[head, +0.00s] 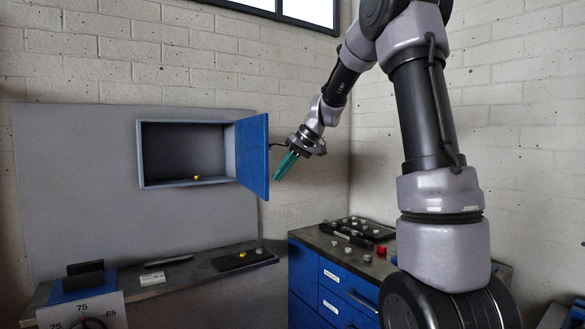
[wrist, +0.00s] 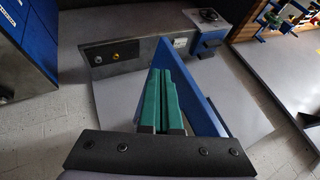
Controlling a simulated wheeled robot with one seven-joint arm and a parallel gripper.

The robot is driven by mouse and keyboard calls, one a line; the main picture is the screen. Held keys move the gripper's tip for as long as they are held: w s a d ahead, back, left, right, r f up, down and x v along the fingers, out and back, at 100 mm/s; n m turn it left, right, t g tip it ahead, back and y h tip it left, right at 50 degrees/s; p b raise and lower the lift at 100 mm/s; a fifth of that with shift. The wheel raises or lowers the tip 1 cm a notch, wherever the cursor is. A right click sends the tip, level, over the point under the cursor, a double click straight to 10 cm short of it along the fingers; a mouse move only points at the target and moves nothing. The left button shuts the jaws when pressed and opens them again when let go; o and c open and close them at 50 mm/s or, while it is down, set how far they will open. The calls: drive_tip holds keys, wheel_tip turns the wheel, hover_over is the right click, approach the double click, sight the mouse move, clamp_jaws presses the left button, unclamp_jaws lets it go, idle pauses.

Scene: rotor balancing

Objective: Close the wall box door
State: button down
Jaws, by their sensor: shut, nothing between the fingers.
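Below the box is a bench with a dark pad (head: 242,259) bearing small parts, and a balancing stand (head: 82,305) at its left end. A blue drawer cabinet (head: 335,290) with loose parts and a black tray (head: 358,229) stands right. The space before the box opening looks clear.

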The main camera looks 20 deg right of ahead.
drive_tip(key=shift+a, duration=0.55)
drive_tip(key=shift+s, duration=0.1)
